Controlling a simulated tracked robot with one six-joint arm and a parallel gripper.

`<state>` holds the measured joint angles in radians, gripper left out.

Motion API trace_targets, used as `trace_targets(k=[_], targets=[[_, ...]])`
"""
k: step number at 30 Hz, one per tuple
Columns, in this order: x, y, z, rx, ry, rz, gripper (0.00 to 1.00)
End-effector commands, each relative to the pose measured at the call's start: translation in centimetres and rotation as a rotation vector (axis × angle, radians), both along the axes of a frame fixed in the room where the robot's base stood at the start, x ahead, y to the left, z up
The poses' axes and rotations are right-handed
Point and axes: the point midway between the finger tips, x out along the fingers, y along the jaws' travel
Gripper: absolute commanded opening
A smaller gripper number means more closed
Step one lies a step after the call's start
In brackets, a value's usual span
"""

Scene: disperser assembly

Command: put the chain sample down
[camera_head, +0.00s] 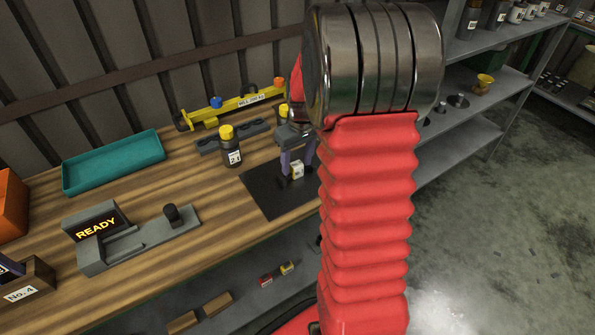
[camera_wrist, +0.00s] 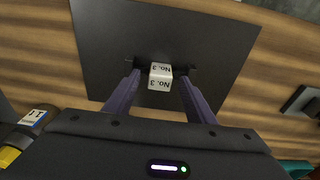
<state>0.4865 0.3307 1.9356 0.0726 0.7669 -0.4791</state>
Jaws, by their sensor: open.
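The chain sample shows as a small pale block (camera_wrist: 160,77) labelled "No. 3" with dark pieces at both sides. It is on or just above a dark square mat (camera_wrist: 105,35); the contact is hard to judge. In the head view the block (camera_head: 298,170) is over the mat (camera_head: 262,193) on the wooden bench. My gripper (camera_wrist: 160,83) is open, its two purple fingers on either side of the block. In the head view my gripper (camera_head: 292,172) is partly hidden by my red arm.
A yellow-capped bottle (camera_head: 231,150) stands left of the mat, before a grey rack (camera_head: 212,143) and a yellow beam (camera_head: 232,106). A grey device reading "READY" (camera_head: 97,228) and a teal tray (camera_head: 113,162) are further left. Shelves (camera_head: 468,140) are at right.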

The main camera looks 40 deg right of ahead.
Motion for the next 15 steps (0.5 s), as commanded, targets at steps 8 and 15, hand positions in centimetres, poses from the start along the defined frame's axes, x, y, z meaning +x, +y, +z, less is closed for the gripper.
trace_targets(k=[8,15], targets=[[0.02,0.0,0.03,0.0,0.0,0.0,0.49],[0.02,0.0,0.03,0.0,0.0,0.0,0.32]])
